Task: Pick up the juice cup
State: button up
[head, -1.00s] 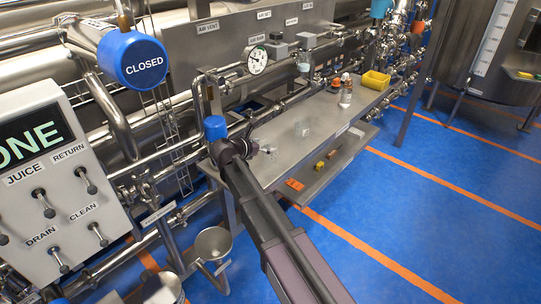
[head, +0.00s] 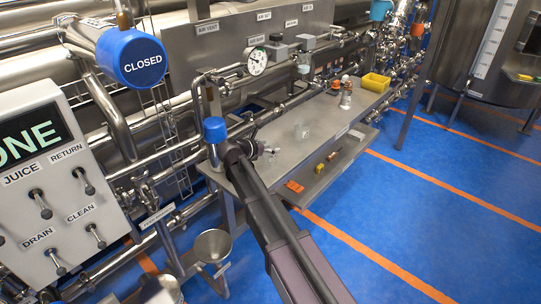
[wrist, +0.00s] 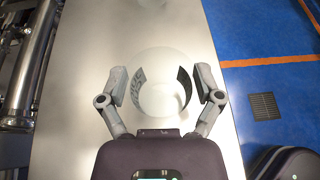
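The juice cup (head: 302,131) looks like a small clear cup standing upright on the grey steel bench (head: 330,112). In the wrist view it seems to be the faint, see-through round shape (wrist: 160,62) ahead of and between the fingers. My gripper (head: 270,150) is left of the cup and a little nearer in the head view, with a gap between them. Whether the pads reach the cup's sides is unclear.
A yellow bin (head: 376,82) and small bottles (head: 346,95) stand farther along the bench. Orange items (head: 294,186) lie on a lower shelf. Pipes and a gauge (head: 257,62) run behind the bench. A blue-capped fitting (head: 215,130) stands beside my arm. Blue floor is open to the right.

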jog(key=shift+c, duration=0.3)
jog(key=shift+r, duration=0.1)
notch_tip(320, 180, up, 3)
jog(key=p, duration=0.2)
jog(key=shift+f+p, duration=0.2)
jog(key=shift+p, duration=0.2)
jog(key=s+a+r+p, duration=0.1)
jog(key=s+a, duration=0.1)
jog(key=s, duration=0.5)
jog(key=s+a+r+p, duration=0.1)
jog(key=s+a, duration=0.1)
jog(key=s, duration=0.6)
jog(key=shift+s+a, duration=0.2)
jog(key=shift+a, duration=0.1)
jog(key=shift+r, duration=0.2)
